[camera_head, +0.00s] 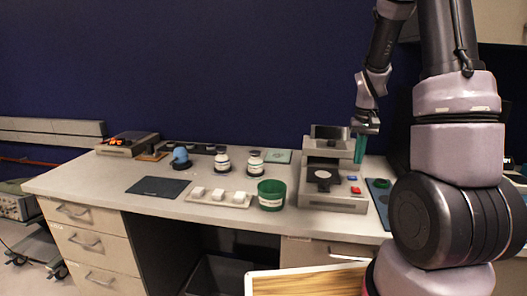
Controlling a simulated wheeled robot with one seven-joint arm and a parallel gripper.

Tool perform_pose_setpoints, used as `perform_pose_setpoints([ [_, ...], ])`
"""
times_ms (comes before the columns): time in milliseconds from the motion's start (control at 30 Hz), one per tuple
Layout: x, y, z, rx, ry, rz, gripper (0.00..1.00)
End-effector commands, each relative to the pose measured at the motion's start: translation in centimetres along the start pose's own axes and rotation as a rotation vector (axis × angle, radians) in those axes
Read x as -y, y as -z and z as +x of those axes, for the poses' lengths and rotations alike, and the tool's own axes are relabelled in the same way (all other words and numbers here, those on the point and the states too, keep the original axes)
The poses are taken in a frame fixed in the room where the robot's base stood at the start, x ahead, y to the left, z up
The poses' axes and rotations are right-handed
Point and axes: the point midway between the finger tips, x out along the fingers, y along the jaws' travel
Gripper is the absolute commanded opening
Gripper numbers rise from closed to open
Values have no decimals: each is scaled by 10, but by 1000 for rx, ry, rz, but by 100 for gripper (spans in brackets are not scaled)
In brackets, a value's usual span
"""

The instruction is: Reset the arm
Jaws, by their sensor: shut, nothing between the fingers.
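My arm comes down from the top right. My gripper (359,158) hangs pointing down, just right of and behind the grey machine (333,200) on the desk. Its teal fingers look shut, with nothing seen between them. The machine has a black round plate, a red button and a blue button on its front. My large arm links cover the right part of the picture and hide the desk's right end.
The desk (110,178) carries a dark mat (158,187), a blue device (181,158), two white bottles (222,160), a tray of white blocks (219,198) and a green cup (271,195). Another machine (127,145) stands at the far left. A wooden-topped surface (305,283) is in front.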

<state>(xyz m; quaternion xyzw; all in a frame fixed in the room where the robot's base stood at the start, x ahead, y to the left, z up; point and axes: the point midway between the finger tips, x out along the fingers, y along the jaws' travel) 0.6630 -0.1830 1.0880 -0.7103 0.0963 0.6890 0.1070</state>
Motion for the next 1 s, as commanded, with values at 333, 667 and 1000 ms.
perform_pose_setpoints([
  [333,42,-61,-132,-207,142,41,0],
  [667,65,-154,-218,-393,274,61,0],
  [1000,70,-212,-243,-493,343,67,0],
])
